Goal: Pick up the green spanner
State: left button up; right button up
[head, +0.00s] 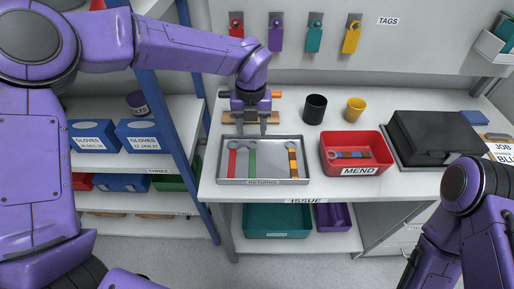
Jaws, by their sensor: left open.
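The green spanner (252,160) lies in the grey tray (225,182) labelled RETURNS, its head toward the back. A red spanner (233,160) lies to its left, and a spanner with orange and dark bands (293,160) lies at the tray's right end. My left gripper (252,131) is open and empty, pointing down above the tray's back edge, close to the green spanner's head. My right arm shows at the lower right, but its gripper is not in view.
A red MEND bin (360,171) holding a banded tool stands right of the tray. A black cup (315,108) and a yellow cup (355,110) stand behind. A dark case (435,135) lies further right. Coloured tags hang on the back panel.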

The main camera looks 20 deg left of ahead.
aim_at(252, 158)
pick_arm(q)
jog(key=f+p, duration=0.1)
jog(key=f, duration=0.2)
jog(key=s+f+p, duration=0.1)
jog(key=f, duration=0.5)
jog(key=shift+s+d+p, duration=0.2)
jog(key=shift+d+p, duration=0.05)
jog(key=shift+p, duration=0.15)
jog(key=shift+f, duration=0.25)
grip_shut()
